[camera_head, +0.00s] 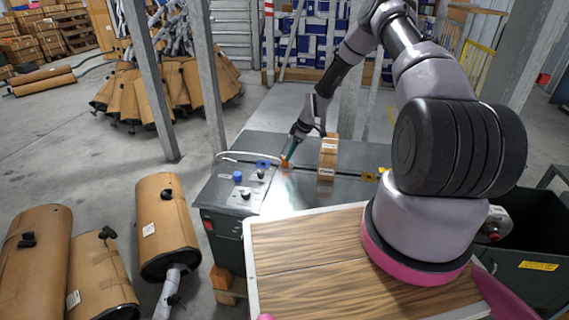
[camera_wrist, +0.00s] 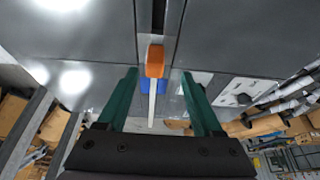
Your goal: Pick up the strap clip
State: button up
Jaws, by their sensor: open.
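The strap clip seems to be the small orange block (camera_wrist: 154,60) in the wrist view, with a white strip (camera_wrist: 152,103) running from it toward my gripper. In the head view the orange block (camera_head: 284,163) is on the grey metal table (camera_head: 330,193). My gripper (camera_wrist: 159,72) has two green fingers, open and apart, one on each side of the orange block and strip. Neither finger visibly touches them. In the head view my gripper (camera_head: 288,157) points down at the block; the height gap is hard to judge.
A blue piece (camera_head: 263,163) lies left of the orange block. A cardboard box (camera_head: 328,158) stands close to the right of my gripper. The table front is clear.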

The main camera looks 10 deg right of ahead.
aim_at(286, 163)
jog(key=x, duration=0.5)
jog(key=shift+w+f, duration=0.35)
grip_shut()
